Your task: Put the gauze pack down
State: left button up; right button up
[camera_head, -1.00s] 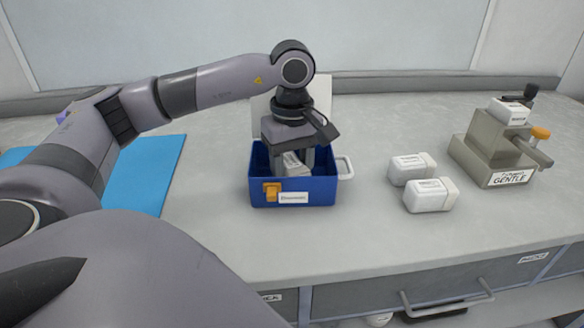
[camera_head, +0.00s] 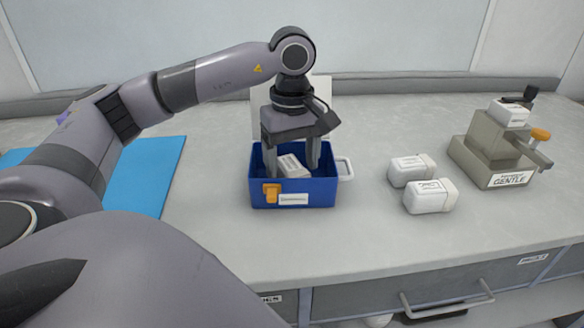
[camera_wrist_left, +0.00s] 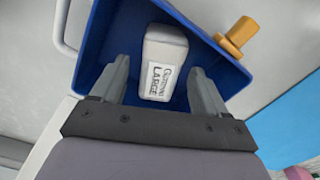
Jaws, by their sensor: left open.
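A white gauze pack (camera_head: 292,166) with a printed label lies inside the blue box (camera_head: 315,193). In the left wrist view the pack (camera_wrist_left: 164,62) rests in the blue box (camera_wrist_left: 92,40), and its label reads "LARGE" in part. My left gripper (camera_head: 293,170) is open, with its fingers reaching down into the box. In the left wrist view the fingertips (camera_wrist_left: 158,75) stand on either side of the pack, with a gap on each side. My right gripper is not in view.
Two white packs (camera_head: 411,169) (camera_head: 431,196) lie on the counter (camera_head: 365,235) right of the box. A grey device (camera_head: 491,150) labelled "GENTLE" stands further right with a white pack on top. A blue mat (camera_head: 150,175) lies at left. The box has an orange latch (camera_head: 271,194) and a side handle (camera_head: 346,169).

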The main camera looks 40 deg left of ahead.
aim_at(292, 166)
pick_arm(q)
notch_tip(292, 166, up, 10)
jog(key=p, duration=0.2)
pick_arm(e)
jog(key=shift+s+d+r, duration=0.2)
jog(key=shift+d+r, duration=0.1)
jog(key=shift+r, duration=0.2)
pick_arm(q)
jog(key=shift+f, duration=0.15)
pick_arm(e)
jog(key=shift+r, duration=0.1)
